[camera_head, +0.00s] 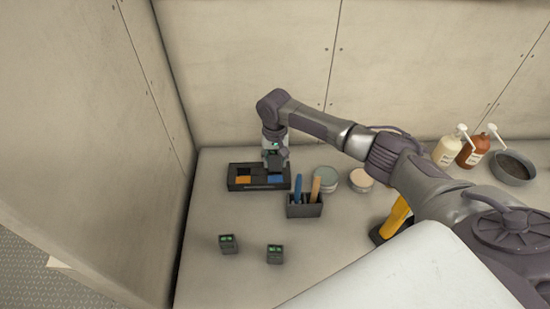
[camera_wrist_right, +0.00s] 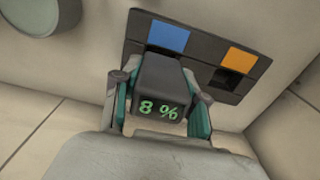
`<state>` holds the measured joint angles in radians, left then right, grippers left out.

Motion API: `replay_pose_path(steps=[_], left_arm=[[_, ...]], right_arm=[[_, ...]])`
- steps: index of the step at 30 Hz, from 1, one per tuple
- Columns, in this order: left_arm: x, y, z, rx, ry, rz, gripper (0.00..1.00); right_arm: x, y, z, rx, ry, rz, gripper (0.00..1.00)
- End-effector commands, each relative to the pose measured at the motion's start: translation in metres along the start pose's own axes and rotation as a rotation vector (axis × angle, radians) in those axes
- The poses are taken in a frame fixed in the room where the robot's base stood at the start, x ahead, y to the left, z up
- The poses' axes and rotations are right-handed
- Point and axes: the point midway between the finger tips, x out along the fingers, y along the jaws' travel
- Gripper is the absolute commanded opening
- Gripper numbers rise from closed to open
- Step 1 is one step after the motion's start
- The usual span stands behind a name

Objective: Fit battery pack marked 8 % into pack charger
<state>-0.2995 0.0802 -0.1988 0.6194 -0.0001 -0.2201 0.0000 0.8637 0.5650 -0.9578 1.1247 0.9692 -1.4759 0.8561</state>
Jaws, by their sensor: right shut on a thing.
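The battery pack marked 8 % (camera_wrist_right: 160,85) is dark grey with green digits on the end facing the wrist camera. My right gripper (camera_head: 275,160) is shut on it, with one finger on each side in the right wrist view. The pack charger (camera_head: 258,187) is a dark block at the back left of the bench, with blue and orange patches and dark wells. It also shows in the right wrist view (camera_wrist_right: 195,52). The pack is over the charger's blue side and hides part of it. I cannot tell whether they touch. My left gripper is not in view.
Two more packs (camera_head: 227,244) (camera_head: 274,254) with green markings stand at the front. A dark holder (camera_head: 304,210) with blue and tan handles stands right of the charger, near round tins (camera_head: 361,178). Pump bottles (camera_head: 473,150) and a bowl (camera_head: 512,168) are far right. Walls close the back and left.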

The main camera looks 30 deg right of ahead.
Motion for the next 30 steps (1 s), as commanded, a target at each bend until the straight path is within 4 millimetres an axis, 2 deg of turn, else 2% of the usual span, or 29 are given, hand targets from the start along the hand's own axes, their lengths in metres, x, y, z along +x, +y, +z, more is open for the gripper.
replay_pose_path(steps=[30], left_arm=[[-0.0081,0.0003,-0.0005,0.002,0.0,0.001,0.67]], right_arm=[[0.0001,-0.0007,-0.0002,-0.001,0.0,-0.001,0.0]])
